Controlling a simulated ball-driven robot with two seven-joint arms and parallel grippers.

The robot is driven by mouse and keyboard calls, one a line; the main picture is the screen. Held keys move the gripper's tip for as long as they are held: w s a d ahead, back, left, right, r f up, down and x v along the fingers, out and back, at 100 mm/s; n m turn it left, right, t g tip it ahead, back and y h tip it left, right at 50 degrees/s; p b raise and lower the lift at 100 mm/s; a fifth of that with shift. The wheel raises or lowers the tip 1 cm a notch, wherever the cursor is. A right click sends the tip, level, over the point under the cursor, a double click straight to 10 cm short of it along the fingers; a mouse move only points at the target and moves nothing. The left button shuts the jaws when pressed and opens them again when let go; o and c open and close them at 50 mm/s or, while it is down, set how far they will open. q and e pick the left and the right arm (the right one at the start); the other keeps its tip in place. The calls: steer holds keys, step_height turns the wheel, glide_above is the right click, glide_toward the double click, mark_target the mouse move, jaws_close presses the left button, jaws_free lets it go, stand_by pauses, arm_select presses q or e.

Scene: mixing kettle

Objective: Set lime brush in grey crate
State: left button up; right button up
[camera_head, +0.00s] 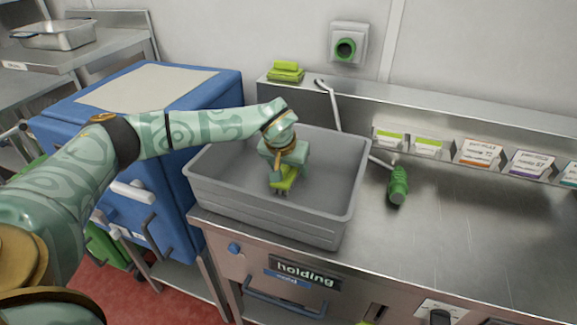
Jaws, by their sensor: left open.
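The grey crate (352,207) stands on the steel counter, left of the picture's middle. The lime brush (288,178) is inside the crate near its middle, directly below my left gripper. My left gripper (277,175) reaches down into the crate and is open around or just above the brush. It hides part of the brush, so I cannot tell whether the fingers touch it or whether it rests fully on the crate floor. My right gripper is not in view.
A green-handled tool (398,186) lies on the counter right of the crate. Lime sponges (286,70) sit on the back ledge. Label cards (480,153) line the backsplash. A blue cabinet (200,85) stands left. The counter's right side is clear.

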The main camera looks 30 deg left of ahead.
arm_select(q)
steer(key=shift+r, duration=0.1)
steer(key=p+v, duration=0.4)
steer(key=v, duration=0.7)
steer(key=shift+r, duration=0.1)
steer(key=shift+s+r, duration=0.2)
steer(key=shift+r, duration=0.2)
stand_by(0.6)
